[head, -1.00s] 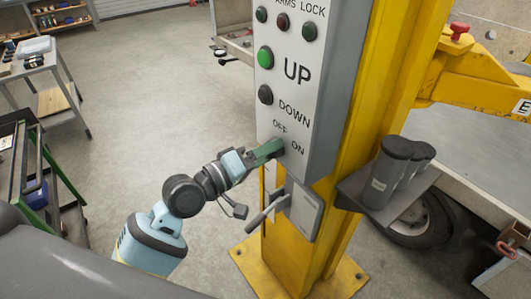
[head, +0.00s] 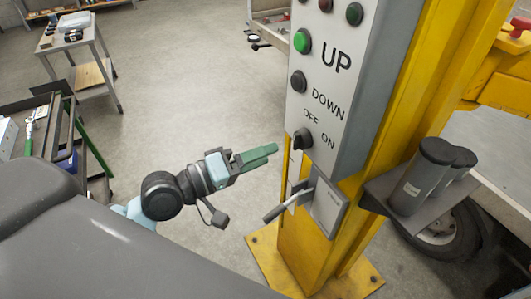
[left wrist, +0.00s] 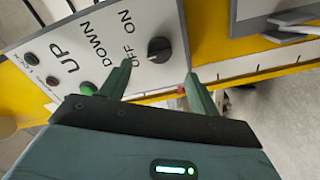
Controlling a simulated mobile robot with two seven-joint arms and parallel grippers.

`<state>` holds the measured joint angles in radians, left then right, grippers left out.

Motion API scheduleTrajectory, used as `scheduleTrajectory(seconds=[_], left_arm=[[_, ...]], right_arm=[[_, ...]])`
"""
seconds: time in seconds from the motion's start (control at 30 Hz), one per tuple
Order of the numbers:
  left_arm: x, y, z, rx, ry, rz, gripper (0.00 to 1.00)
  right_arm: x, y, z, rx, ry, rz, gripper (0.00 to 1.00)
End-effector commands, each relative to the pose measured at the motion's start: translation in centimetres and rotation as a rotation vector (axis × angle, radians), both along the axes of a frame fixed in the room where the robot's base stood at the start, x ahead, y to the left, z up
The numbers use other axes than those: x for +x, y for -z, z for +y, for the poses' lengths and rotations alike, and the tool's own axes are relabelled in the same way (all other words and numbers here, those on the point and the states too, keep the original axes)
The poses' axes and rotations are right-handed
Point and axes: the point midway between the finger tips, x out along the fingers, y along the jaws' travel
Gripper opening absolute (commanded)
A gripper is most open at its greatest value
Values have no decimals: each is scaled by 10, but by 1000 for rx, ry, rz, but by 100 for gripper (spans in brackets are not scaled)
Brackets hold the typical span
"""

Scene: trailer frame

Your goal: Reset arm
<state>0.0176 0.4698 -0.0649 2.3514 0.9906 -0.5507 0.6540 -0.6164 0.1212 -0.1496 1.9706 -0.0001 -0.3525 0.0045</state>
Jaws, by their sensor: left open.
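My left gripper (head: 258,157) has green fingers and hangs in free air to the left of the control box (head: 337,100) in the head view. It is open and empty, with its fingers apart in the left wrist view (left wrist: 160,85). The black OFF/ON knob (head: 302,139) is on the box face below the DOWN button (head: 297,81); it also shows beyond the fingertips in the left wrist view (left wrist: 159,49). The gripper does not touch the knob. My left arm comes in from the lower left. My right gripper is out of view.
A yellow lift post (head: 300,240) carries the box and a grey lever switch (head: 318,203) below it. A holder with black cylinders (head: 420,180) sits at right. A tool cart (head: 60,140) and a table (head: 80,50) stand at left. The floor between is clear.

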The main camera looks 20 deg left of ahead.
Motion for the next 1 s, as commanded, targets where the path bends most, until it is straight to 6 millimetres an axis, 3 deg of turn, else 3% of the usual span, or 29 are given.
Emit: scheduleTrajectory(seconds=[0.33, 0.47, 0.57, 0.67, 0.8, 1.0], left_arm=[[0, 1, 0, 2, -2, 0, 62], [0, 25, 4, 48, -38, 16, 62], [-4, 70, 11, 151, -99, 40, 62], [-19, 132, 19, 311, -160, 76, 62], [-59, 214, 27, 567, -192, 128, 62], [-139, 307, 28, 912, -129, 192, 62]], right_arm=[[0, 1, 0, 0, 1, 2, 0], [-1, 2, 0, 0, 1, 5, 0], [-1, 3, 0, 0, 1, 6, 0], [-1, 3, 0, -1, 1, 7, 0], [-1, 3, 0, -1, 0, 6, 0], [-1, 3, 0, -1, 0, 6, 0]])
